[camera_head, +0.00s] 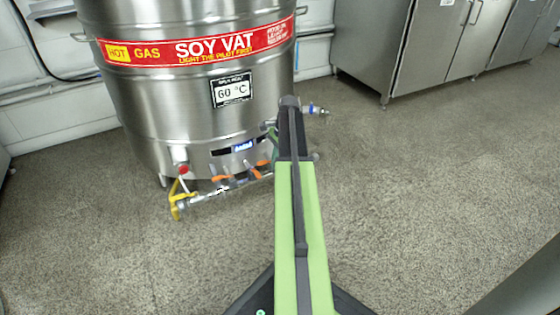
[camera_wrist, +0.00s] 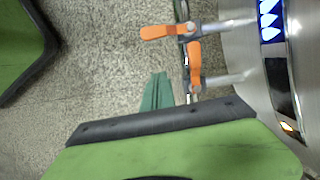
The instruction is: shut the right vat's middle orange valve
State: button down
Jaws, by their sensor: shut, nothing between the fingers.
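The steel soy vat (camera_head: 150,95) stands at the left of the head view, with a valve pipe (camera_head: 205,194) low on its front. Orange handles show at the pipe's left (camera_head: 220,178) and nearer my arm (camera_head: 262,163). In the wrist view one orange handle (camera_wrist: 165,32) sticks out across the pipe, away from the vat; another orange handle (camera_wrist: 194,66) lies along the pipe. I cannot tell which is the middle valve. My gripper (camera_wrist: 158,80) is shut and empty, beside the pipe and apart from both handles. In the head view my arm partly hides the pipe's right part.
A yellow-handled valve (camera_head: 177,200) ends the pipe at left, near a red knob (camera_head: 183,169). A blue-handled fitting (camera_head: 314,109) projects right of my arm. Steel cabinets (camera_head: 400,45) stand at the back right. The speckled floor (camera_head: 420,180) at right is clear.

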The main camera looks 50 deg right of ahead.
aim_at(258, 175)
jog(key=shift+w+a+f, duration=0.2)
jog(key=shift+w+a, duration=0.05)
jog(key=shift+a, duration=0.45)
jog(key=shift+w+a+f, duration=0.25)
jog(key=shift+a, duration=0.45)
jog(key=shift+w+a+f, duration=0.2)
jog(key=shift+w+a, duration=0.05)
jog(key=shift+a, duration=0.45)
